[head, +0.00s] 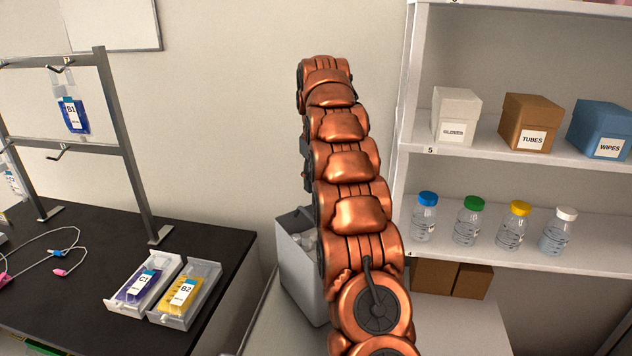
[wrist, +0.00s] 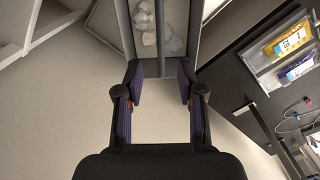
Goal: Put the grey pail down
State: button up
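The grey pail (head: 295,268) is a boxy bin with pale crumpled contents, partly hidden behind my copper arm in the head view. In the wrist view its grey side wall (wrist: 126,30) and a bar across its opening show at the top. My gripper (wrist: 160,75) has its fingertips on either side of a grey part of the pail, with no clear gap seen. The gripper itself is hidden in the head view. The pail looks upright; I cannot tell whether its base touches anything.
A black bench (head: 60,290) on the left carries two trays with labelled bags (head: 143,285), cables and a hanging rack (head: 125,150). A white shelf (head: 520,258) on the right holds boxes and several capped bottles. Pale floor (wrist: 75,110) is clear around the gripper.

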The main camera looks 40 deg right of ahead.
jog(key=shift+r, duration=0.25)
jog(key=s+a+r, duration=0.2)
jog(key=s+a, duration=1.3)
jog(key=a, duration=0.4)
jog(key=s+a+f, duration=0.3)
jog(key=s, duration=0.5)
jog(key=s+a+f+g, duration=0.1)
jog(key=s+a+f, duration=0.3)
jog(key=s, duration=0.5)
jog(key=s+a+f, duration=0.3)
jog(key=s, duration=0.5)
jog(key=shift+s+a+f+n+g, duration=0.15)
jog(key=shift+s+a+n+g, duration=0.05)
jog(key=shift+n+g, duration=0.1)
